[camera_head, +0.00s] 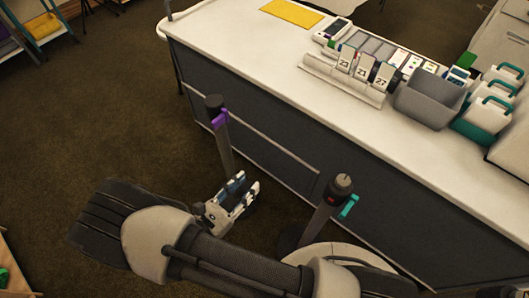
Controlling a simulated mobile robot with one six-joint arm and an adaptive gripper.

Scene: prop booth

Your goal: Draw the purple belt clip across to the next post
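The purple belt clip (219,118) is on the side of the dark head of a post (224,146), left of centre, in front of the counter. The lower end of this post is hidden behind my gripper. A second post (319,221) stands to the right, with a dark head, a small red mark and a teal clip (348,206) on its right side. My gripper (245,183) is below the purple clip in the picture and apart from it. Its two fingers look spread, with nothing seen held between them. My arm hides part of the floor around the second post's base.
A long counter (260,65) with a white top and dark front runs behind the posts. On it are a yellow mat (291,13), card holders (345,78), a grey bin (429,98) and teal-handled boxes (484,117). Brown carpet (90,120) at left is clear.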

